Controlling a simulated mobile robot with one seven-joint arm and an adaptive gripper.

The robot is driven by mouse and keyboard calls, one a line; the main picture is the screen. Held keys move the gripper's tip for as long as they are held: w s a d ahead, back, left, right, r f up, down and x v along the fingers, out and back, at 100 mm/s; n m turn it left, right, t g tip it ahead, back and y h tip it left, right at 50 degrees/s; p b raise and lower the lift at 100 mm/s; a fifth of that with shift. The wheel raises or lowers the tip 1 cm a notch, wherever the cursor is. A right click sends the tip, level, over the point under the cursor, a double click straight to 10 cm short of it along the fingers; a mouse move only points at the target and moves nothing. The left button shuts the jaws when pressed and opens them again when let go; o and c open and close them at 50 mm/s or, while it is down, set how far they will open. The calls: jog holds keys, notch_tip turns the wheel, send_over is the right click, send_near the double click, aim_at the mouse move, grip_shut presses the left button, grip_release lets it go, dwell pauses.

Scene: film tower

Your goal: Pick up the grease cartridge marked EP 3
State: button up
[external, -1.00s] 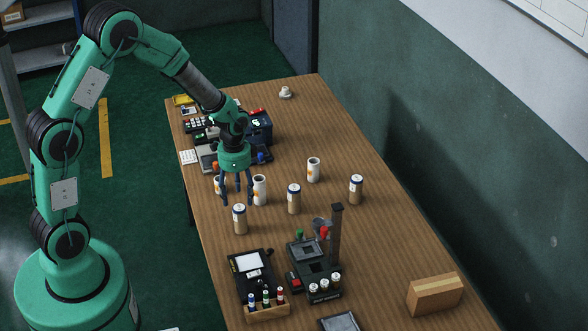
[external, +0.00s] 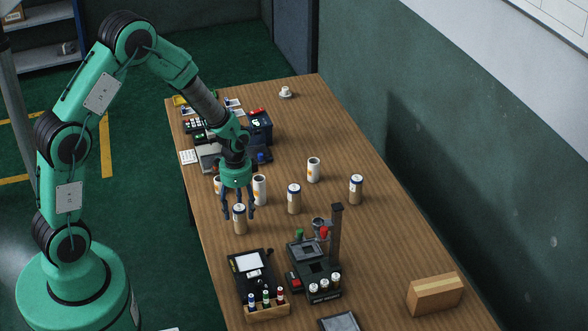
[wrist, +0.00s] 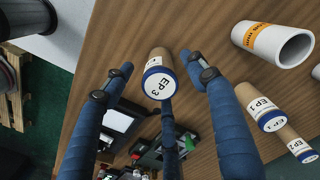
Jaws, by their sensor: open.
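The grease cartridge marked EP 3 (wrist: 159,84) is a brown cylinder with a white, blue-rimmed cap. It stands upright on the table, and in the external view it is the nearest cartridge (external: 240,220). My gripper (external: 238,210) is open and points down, just above and around the top of this cartridge. In the wrist view the blue fingers (wrist: 163,92) are spread, with the EP 3 cap between them. I cannot tell whether any finger touches it. The cartridge marked EP 1 (wrist: 262,111) and the one marked EP 2 (wrist: 297,146) stand to its right.
White tubes with orange labels (external: 313,169) stand behind the cartridges; another (external: 260,190) is close to my gripper. A cardboard box (external: 435,295) is at right.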

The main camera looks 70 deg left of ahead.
jog(key=shift+f+b, duration=0.45)
jog(key=shift+f, duration=1.5)
jog(key=c, duration=1.3)
jog(key=shift+r, duration=0.2)
jog(key=shift+r, duration=0.2)
notch_tip(320, 180, up, 3)
jog(key=shift+w+p, duration=0.1)
jog(key=shift+p, duration=0.55)
jog(key=s+d+p, duration=0.1)
jog(key=s+d, duration=0.2)
jog(key=s, duration=0.4)
jog(key=s+d+r+p, duration=0.1)
jog(key=s+d, duration=0.2)
jog(key=s, duration=0.4)
jog(key=shift+s+d, duration=0.3)
jog(key=shift+s, duration=0.1)
